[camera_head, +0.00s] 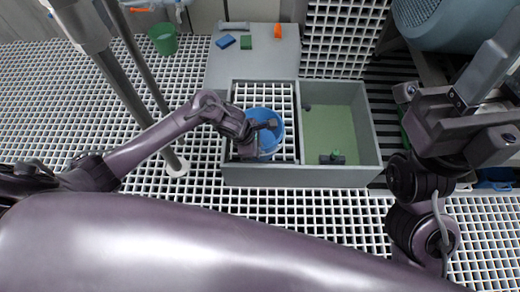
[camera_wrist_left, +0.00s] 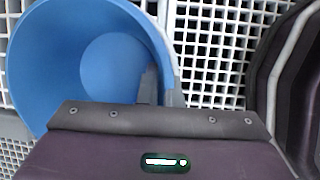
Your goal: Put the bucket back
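The blue bucket (camera_head: 277,138) stands upright on the white grating in the left compartment of a grey basin (camera_head: 300,174). Its open mouth faces up. My left gripper (camera_head: 257,135) is at the bucket's left side, with a dark finger reaching over its mouth. In the left wrist view the bucket (camera_wrist_left: 60,60) fills the upper left and looks empty. A grey finger of the left gripper (camera_wrist_left: 152,84) is at its rim. The other finger is not clear, so I cannot tell whether the gripper is closed on the wall. My right arm is at the right; its fingertips cannot be made out.
The basin's right compartment has a green floor (camera_head: 325,125) with a small dark-green object (camera_head: 332,158) near its front wall. A grey top (camera_head: 260,65) behind holds blue and orange blocks. A green bucket (camera_head: 163,39) stands far left. A pole stands left of the basin.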

